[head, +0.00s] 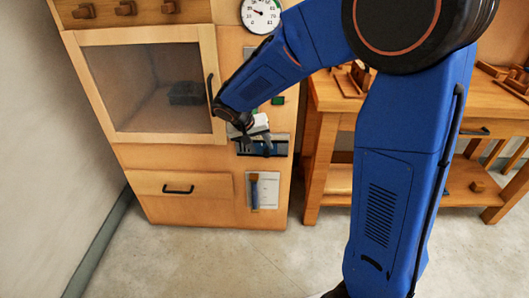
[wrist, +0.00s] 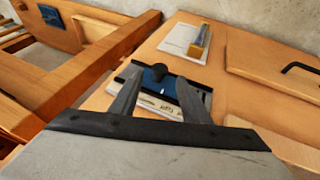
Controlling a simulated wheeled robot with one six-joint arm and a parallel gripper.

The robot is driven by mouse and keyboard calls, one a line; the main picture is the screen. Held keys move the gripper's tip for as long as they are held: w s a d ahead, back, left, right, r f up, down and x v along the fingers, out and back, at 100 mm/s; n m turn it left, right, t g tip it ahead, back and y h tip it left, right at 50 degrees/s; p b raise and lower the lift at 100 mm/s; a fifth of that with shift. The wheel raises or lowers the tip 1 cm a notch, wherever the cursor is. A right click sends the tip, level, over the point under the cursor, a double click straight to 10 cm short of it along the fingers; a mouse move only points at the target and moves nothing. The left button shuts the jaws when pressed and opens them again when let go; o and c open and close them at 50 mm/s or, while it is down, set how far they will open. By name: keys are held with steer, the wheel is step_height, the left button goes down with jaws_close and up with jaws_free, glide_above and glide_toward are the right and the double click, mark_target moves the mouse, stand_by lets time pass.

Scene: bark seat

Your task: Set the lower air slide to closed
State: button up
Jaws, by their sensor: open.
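The air slide (head: 278,148) is a dark track with a blue plate on the front of the wooden cabinet, below the glass door's level. My gripper (wrist: 158,80) is open, one finger on each side of the knob in the picture. I cannot tell whether the fingers touch it. In the head view my gripper (head: 262,138) covers part of the track. A pale strip with small markings runs along the track, partly hidden by the fingers, so the slide's setting is unreadable.
A round dial (head: 261,14) is higher up. A wooden workbench (head: 326,97) stands to the right. The floor in front is clear.

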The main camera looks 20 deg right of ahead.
mark_target(265, 152)
steer(key=shift+x, duration=2.65)
jaws_close()
